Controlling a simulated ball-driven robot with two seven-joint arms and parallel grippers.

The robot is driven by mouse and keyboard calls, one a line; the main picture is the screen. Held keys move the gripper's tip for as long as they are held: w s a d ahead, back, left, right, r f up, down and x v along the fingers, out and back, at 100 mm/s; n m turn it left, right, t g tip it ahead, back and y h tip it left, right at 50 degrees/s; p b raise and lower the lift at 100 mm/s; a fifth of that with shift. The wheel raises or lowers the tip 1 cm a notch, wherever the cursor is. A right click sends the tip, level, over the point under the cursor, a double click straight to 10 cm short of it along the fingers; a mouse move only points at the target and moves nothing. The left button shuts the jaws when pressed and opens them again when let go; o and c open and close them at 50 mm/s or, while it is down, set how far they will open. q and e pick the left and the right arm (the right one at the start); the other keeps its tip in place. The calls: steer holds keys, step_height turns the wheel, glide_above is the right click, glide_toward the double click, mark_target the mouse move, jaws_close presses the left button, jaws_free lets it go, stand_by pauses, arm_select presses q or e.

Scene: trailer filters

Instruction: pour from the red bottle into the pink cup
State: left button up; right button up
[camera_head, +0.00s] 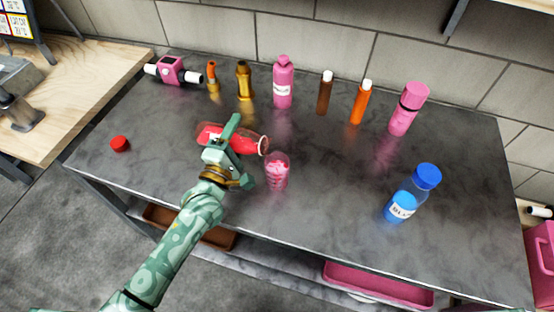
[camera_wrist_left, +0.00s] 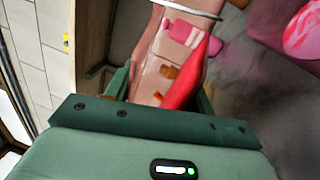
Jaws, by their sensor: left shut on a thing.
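The red bottle (camera_head: 248,145) lies nearly level in the air over the table, its open clear mouth pointing right. My left gripper (camera_head: 229,139) is shut around the bottle's middle. In the left wrist view the bottle (camera_wrist_left: 187,80) runs up between the fingers of my left gripper (camera_wrist_left: 160,92), with red liquid inside along one side. The pink cup (camera_head: 277,172) stands upright on the table, just right of and below the bottle's mouth. Its rounded pink shape shows at the top right of the wrist view (camera_wrist_left: 302,35). No stream of liquid is visible. My right gripper is out of view.
A red cap (camera_head: 120,144) lies on the dark table (camera_head: 330,215) at the left. A pink bottle (camera_head: 283,85), brown bottle (camera_head: 325,95), orange bottle (camera_head: 360,104) and other items line the back. A blue-capped bottle (camera_head: 412,195) stands at the right.

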arm_select(q)
steer(key=shift+r+m+p, duration=0.45)
steer(key=shift+m+p, duration=0.05)
steer(key=shift+m, duration=0.1)
stand_by(0.9)
